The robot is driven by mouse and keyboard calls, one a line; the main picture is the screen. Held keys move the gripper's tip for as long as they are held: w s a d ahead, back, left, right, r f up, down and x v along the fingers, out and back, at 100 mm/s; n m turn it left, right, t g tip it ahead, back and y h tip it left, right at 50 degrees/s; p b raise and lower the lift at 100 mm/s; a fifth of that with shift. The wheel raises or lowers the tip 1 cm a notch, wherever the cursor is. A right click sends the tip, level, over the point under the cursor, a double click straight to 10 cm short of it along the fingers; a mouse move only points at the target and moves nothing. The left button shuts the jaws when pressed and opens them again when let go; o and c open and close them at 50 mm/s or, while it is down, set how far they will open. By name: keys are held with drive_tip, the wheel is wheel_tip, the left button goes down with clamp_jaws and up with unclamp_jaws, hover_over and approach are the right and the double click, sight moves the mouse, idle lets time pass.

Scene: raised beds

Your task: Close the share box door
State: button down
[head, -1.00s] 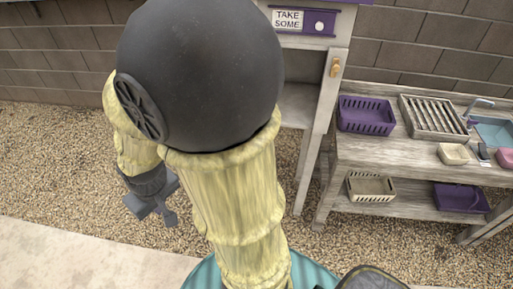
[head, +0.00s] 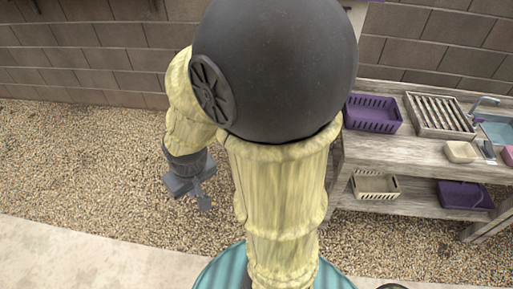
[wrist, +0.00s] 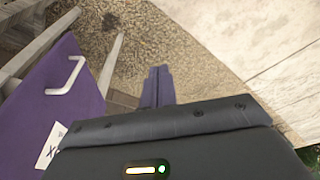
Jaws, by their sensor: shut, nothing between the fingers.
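A purple panel (wrist: 40,112), which looks like the share box door, is at the left of the wrist view. It carries a pale bar handle (wrist: 75,76) and a partly cut-off white label (wrist: 50,146). It seems to stand out from the weathered wooden frame (wrist: 28,55), but its exact angle is unclear. In the head view my arm hides nearly all of the share box. My gripper (wrist: 157,88) is shut and empty, to the right of the panel and apart from it. In the head view my gripper (head: 189,190) hangs over the gravel.
A wooden bench (head: 415,152) stands at the right with a purple basket (head: 372,114), a slatted crate (head: 438,115) and a lower beige basket (head: 375,185). A block wall (head: 90,60) runs behind. Gravel (head: 80,150) at the left is clear, with paving in front.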

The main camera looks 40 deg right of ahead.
drive_tip(key=w+d+r+n+g+h+p, duration=0.2)
drive_tip(key=w+d+n+g+h+p, duration=0.3)
drive_tip(key=d+n+h+p, duration=0.3)
drive_tip(key=w+d+n+p, duration=0.1)
drive_tip(key=d+n, duration=0.2)
drive_tip(key=n, duration=0.3)
drive_tip(key=shift+d+r+n+h+p, duration=0.2)
drive_tip(key=shift+d+n+h+p, duration=0.1)
drive_tip(key=shift+d+p, duration=0.1)
drive_tip(key=shift+d, duration=0.1)
drive_tip(key=d+r+p+x, duration=0.1)
drive_tip(key=r+p+x, duration=0.1)
drive_tip(key=x, duration=1)
drive_tip(key=shift+s+d+f+p, duration=0.3)
drive_tip(key=shift+s+d+p, duration=0.15)
drive_tip(key=shift+d+p, duration=0.3)
